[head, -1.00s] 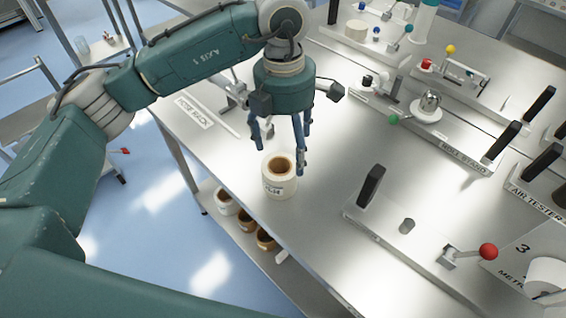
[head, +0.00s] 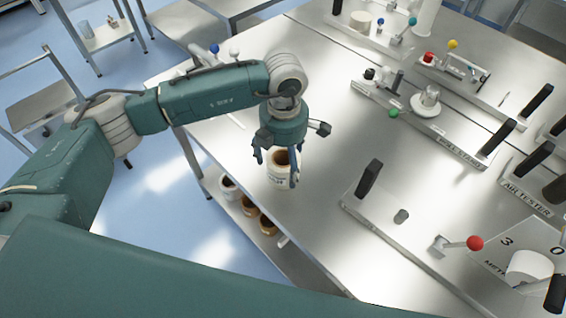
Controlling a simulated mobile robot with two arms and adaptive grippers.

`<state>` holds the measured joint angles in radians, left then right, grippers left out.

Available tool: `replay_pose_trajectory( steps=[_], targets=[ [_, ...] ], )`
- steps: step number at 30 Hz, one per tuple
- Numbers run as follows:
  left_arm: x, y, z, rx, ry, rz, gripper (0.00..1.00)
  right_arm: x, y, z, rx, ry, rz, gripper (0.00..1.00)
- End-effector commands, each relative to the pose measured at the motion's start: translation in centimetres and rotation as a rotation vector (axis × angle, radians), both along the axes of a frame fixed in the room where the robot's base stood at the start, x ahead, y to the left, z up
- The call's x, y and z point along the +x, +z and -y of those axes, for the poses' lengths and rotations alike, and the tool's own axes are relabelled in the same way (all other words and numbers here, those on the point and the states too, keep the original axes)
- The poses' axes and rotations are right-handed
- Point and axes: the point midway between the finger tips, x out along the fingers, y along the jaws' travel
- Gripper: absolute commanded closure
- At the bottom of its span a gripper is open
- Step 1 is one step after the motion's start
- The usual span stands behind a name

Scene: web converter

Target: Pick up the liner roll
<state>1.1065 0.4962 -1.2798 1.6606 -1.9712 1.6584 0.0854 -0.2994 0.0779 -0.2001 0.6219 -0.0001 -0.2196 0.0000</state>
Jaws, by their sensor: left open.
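The liner roll (head: 279,170) is a short cream-white cylinder with a brown core opening and a printed label. It stands upright on the steel table (head: 330,225) near its left edge. My left gripper (head: 277,172) points down over the roll with its fingers spread open. A finger shows on each side of the roll, and the gripper body hides part of its top. I cannot tell whether the fingers touch it. My right gripper is not in view.
Several rolls (head: 250,216) sit on the shelf below the table's left edge. A fixture with a black upright and a red-knobbed lever (head: 475,243) stands to the right. A roll stand (head: 426,103) is farther back. Table between is clear.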

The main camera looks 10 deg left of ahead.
Motion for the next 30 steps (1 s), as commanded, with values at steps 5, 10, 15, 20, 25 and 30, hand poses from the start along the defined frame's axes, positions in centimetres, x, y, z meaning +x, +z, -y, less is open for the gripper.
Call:
replay_pose_trajectory(
  steps=[5, 10, 15, 20, 25, 30],
  targets=[
    [0.0, -0.1, 0.0, 0.0, 0.0, 0.0, 0.16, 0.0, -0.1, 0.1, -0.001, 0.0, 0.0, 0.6],
    [0.0, 0.0, 0.0, -0.001, 0.0, -0.001, 0.5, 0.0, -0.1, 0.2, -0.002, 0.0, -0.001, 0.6],
    [0.0, 0.0, 0.1, -0.001, 0.0, 0.001, 0.74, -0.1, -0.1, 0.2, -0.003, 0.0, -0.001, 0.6],
    [0.0, 0.1, 0.1, -0.002, 0.0, 0.0, 0.74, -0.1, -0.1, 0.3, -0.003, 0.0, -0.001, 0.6],
    [0.1, 0.6, 0.1, -0.003, 0.0, 0.002, 0.74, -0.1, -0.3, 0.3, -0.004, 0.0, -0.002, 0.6],
    [0.1, 2.5, 0.1, -0.003, 0.0, 0.004, 0.74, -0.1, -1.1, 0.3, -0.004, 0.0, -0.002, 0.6]
  ],
)
